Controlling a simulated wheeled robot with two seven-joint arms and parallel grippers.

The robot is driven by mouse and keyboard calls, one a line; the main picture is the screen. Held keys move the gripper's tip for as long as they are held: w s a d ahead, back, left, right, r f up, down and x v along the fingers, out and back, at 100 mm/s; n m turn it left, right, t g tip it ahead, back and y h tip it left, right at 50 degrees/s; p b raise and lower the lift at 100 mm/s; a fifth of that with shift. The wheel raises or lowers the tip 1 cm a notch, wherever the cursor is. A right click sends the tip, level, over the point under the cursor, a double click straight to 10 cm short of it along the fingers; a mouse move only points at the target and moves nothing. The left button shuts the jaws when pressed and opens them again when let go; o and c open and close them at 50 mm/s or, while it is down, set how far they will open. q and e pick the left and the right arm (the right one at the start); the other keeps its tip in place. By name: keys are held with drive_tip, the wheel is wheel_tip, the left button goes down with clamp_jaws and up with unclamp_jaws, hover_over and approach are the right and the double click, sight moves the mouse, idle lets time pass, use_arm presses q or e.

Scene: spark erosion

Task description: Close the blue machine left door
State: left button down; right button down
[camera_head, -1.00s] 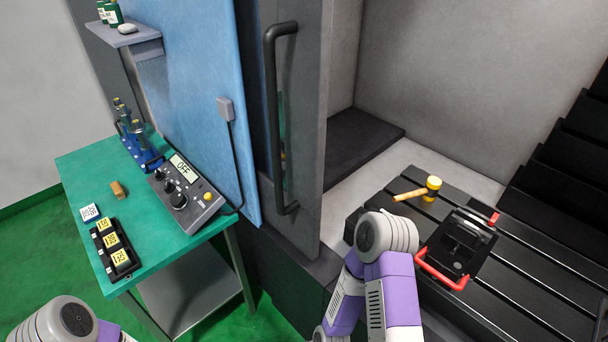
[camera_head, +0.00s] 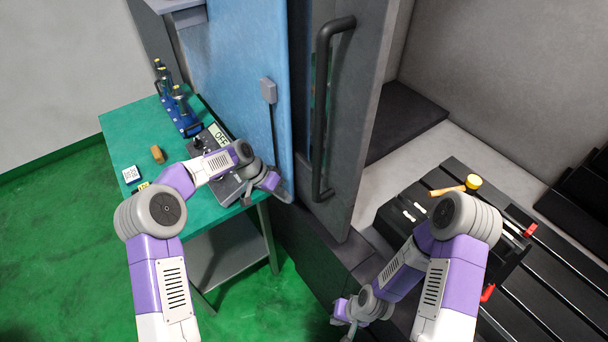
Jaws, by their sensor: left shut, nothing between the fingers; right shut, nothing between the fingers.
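The machine's left door (camera_head: 354,135) is a grey panel with a long black vertical handle (camera_head: 320,118). It stands open, with the work chamber showing to its right. The machine's blue side panel (camera_head: 232,70) is left of the door. My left gripper (camera_head: 284,195) is shut and empty, at the right edge of the green table, left of the handle's lower end and apart from it. My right gripper (camera_head: 343,322) is shut and empty, low in front of the machine, below the door's bottom edge. Its fingertips are small and partly unclear.
The green table (camera_head: 125,128) carries a blue fixture (camera_head: 182,115), a control box with an OFF display (camera_head: 216,135), partly hidden by my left arm, and small blocks. In the chamber, a yellow mallet (camera_head: 472,182) lies on the black slotted bed (camera_head: 540,270), partly behind my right arm.

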use_arm(q)
wheel_tip(320, 180, up, 14)
drive_tip(key=w+a+m+p, duration=0.2)
drive_tip(key=w+a+m, duration=0.1)
drive_tip(key=s+d+f, duration=0.3)
drive_tip(key=d+f, duration=0.4)
drive_tip(key=d, duration=0.2)
drive_tip(key=shift+s+f+h, duration=0.2)
drive_tip(key=shift+s+h, duration=0.05)
drive_tip(key=shift+h, duration=0.05)
drive_tip(key=shift+d, duration=0.1)
